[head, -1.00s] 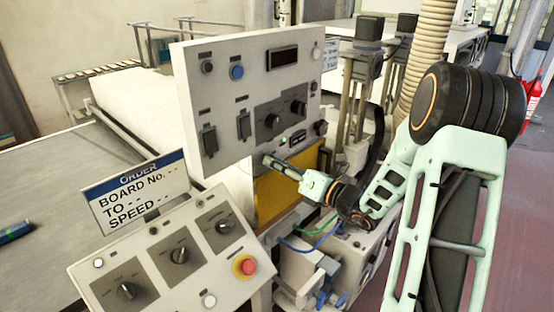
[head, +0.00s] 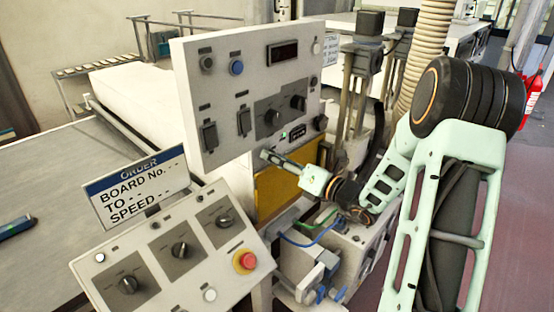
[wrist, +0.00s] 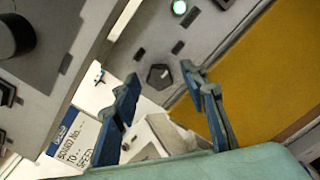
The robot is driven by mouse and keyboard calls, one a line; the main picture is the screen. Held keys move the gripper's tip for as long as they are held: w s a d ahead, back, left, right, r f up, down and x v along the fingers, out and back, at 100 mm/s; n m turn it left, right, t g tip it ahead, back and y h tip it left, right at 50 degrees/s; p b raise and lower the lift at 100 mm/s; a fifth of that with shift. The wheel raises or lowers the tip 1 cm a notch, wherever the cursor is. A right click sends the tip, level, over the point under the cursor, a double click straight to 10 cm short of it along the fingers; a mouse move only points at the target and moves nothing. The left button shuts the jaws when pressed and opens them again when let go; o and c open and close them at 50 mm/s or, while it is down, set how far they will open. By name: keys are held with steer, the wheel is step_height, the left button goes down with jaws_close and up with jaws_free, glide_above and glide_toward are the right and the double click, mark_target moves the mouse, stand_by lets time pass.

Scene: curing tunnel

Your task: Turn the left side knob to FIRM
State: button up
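My gripper (head: 266,156) is in front of the lower edge of the upright grey panel (head: 190,90). In the wrist view my gripper (wrist: 160,74) is open and empty, its two blue-grey fingers spread apart. A small dark hexagonal knob (wrist: 158,76) appears between the fingertips; I cannot tell whether they touch it. I cannot make it out in the head view. Two round black knobs, a left one (head: 272,118) and a right one (head: 298,103), sit on the panel's dark plate. No FIRM marking is legible, and I cannot tell which knob is the left side knob.
A sloped console (head: 205,270) with three dark knobs and a red stop button (head: 246,261) stands below. An order sign (head: 135,188) stands behind it. A yellow panel (wrist: 250,75) lies to the right.

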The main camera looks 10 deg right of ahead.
steer(key=v, duration=1.2)
